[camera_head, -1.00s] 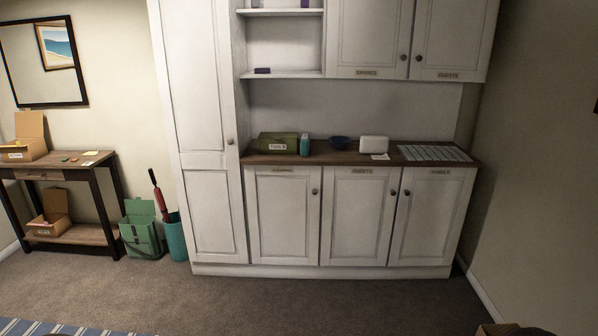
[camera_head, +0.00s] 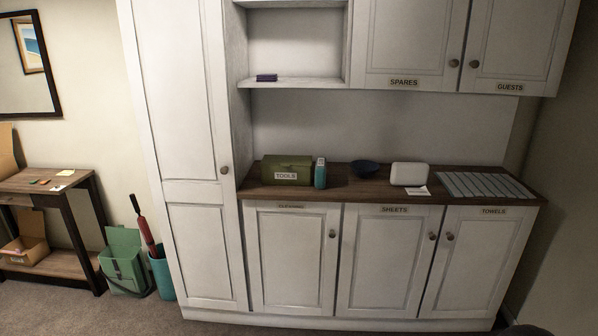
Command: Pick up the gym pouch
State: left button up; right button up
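I cannot identify a gym pouch for certain in the head view. A green bag-like container (camera_head: 122,270) with its flap up stands on the floor at the lower left, beside the console table; I cannot tell whether it is the pouch, and its inside is hidden. Neither of my grippers shows.
A white cupboard (camera_head: 290,262) fills the middle. Its wooden counter (camera_head: 340,190) bears a green TOOLS box (camera_head: 287,170), a teal bottle (camera_head: 320,174), a dark bowl (camera_head: 365,169) and a white box (camera_head: 409,174). A teal bin (camera_head: 161,275) holds a red umbrella-like item (camera_head: 145,232).

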aim_at(320, 162)
jog(key=u, duration=0.05)
jog(key=i, duration=2.05)
jog(key=u, duration=0.25)
